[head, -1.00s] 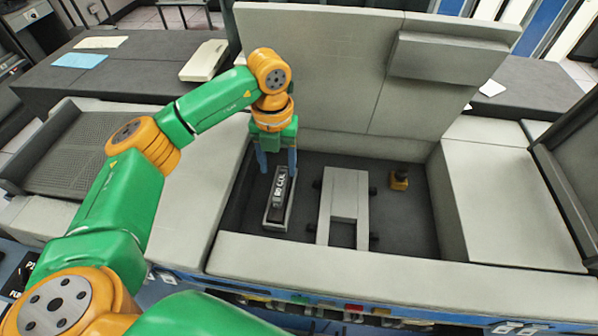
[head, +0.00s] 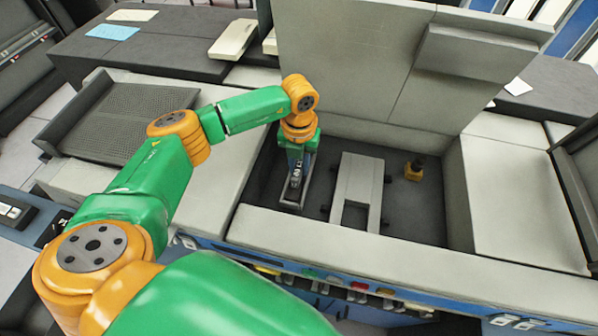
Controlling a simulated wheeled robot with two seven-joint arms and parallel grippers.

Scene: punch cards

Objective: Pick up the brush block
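The likely brush block (head: 296,184) is a dark, lettered block in a narrow grey holder (head: 291,204), at the left of the sunken dark bay. Only its near part shows; my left gripper hides the rest. My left gripper (head: 297,166) points down over the far part of the holder, with its fingers at or just above the block. I cannot tell whether the fingers touch it or have closed on it. My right gripper is not in view.
A pale slotted frame (head: 357,178) stands just right of the holder. A raised grey lid (head: 345,60) stands behind, and a pale front ledge (head: 330,240) borders the bay.

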